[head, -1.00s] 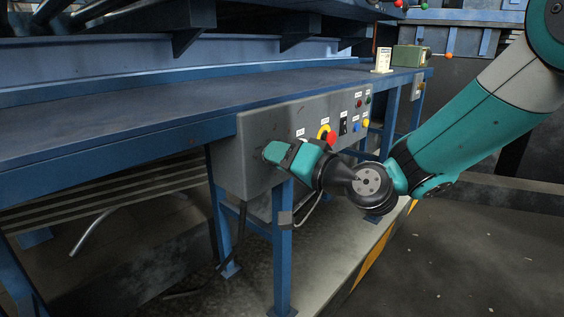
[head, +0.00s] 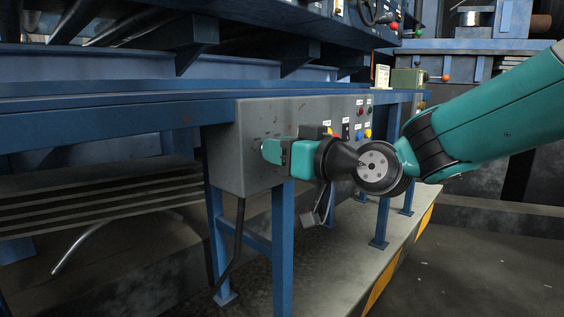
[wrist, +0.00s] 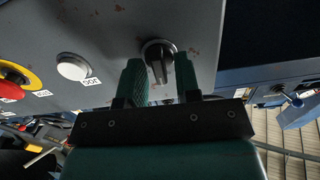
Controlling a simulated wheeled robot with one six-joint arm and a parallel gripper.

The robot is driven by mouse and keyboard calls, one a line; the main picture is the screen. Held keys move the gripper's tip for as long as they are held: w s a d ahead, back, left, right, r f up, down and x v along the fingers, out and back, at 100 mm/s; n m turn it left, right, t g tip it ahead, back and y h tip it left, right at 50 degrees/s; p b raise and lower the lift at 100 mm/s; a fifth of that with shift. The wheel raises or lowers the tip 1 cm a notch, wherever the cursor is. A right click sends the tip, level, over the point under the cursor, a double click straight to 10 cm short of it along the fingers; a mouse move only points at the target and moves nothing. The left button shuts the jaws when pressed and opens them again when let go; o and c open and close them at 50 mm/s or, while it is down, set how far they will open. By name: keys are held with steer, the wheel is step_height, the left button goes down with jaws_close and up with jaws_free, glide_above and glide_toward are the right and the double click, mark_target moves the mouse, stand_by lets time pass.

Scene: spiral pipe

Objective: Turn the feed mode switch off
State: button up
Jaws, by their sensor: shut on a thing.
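A grey control box (head: 222,150) hangs under the blue bench edge. In the wrist view, a black rotary switch (wrist: 159,62) with a metal collar stands out from the grey panel; its handle points roughly along my fingers. My gripper (wrist: 162,80) is shut on this switch, one teal finger on each side. In the head view, my gripper (head: 270,151) is at the left part of the box front and hides the switch. I cannot read a label that names the switch's mode.
A white button (wrist: 73,67) and a red emergency stop (wrist: 12,88) on a yellow ring sit beside the switch in the wrist view. Blue legs (head: 283,240) stand below the box. The floor at right (head: 480,260) is clear.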

steer(key=shift+n, duration=0.3)
steer(key=o, duration=0.6)
steer(key=shift+c, duration=0.2)
steer(key=b+v, duration=0.1)
steer(key=v, duration=1.6)
steer(key=shift+s+d, duration=0.15)
steer(key=shift+s, duration=0.05)
